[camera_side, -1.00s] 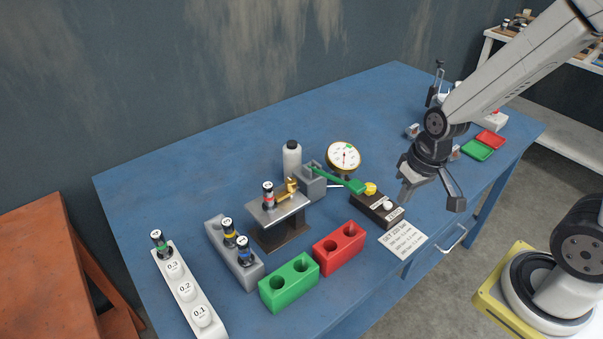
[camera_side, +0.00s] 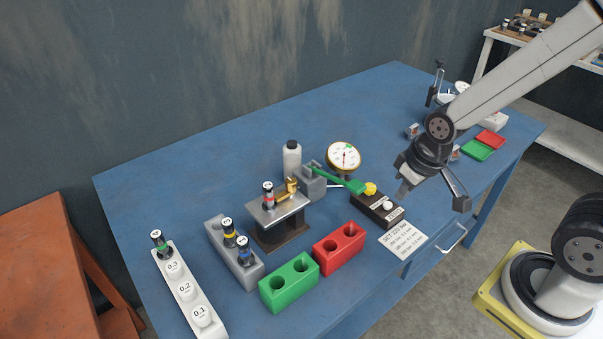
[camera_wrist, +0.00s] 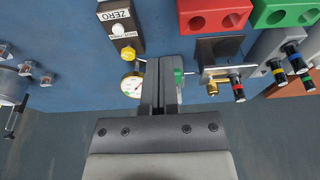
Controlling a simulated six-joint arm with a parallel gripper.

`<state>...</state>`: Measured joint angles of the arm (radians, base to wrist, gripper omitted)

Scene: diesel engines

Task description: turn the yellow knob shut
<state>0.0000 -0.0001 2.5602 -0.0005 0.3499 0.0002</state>
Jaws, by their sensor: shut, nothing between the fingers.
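The yellow knob (camera_side: 370,188) sits at the far end of a dark block (camera_side: 377,208), beside the tip of a green lever (camera_side: 343,181). In the wrist view the knob (camera_wrist: 127,54) shows left of my fingers, next to the dial gauge. The round gauge (camera_side: 344,155) stands behind the knob; in the wrist view my fingers partly cover it. My gripper (camera_side: 403,191) is shut and empty. It is to the right of the knob in the side view, apart from it and above the table. The fingers (camera_wrist: 161,72) partly hide the green lever in the wrist view.
A white button (camera_side: 388,205) is on the dark block. A steel stand (camera_side: 277,214) holds a red-banded injector. Red (camera_side: 338,248) and green (camera_side: 289,284) blocks with holes stand in front. A printed card (camera_side: 403,241) lies near the table edge. A white bottle (camera_side: 291,160) stands behind.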

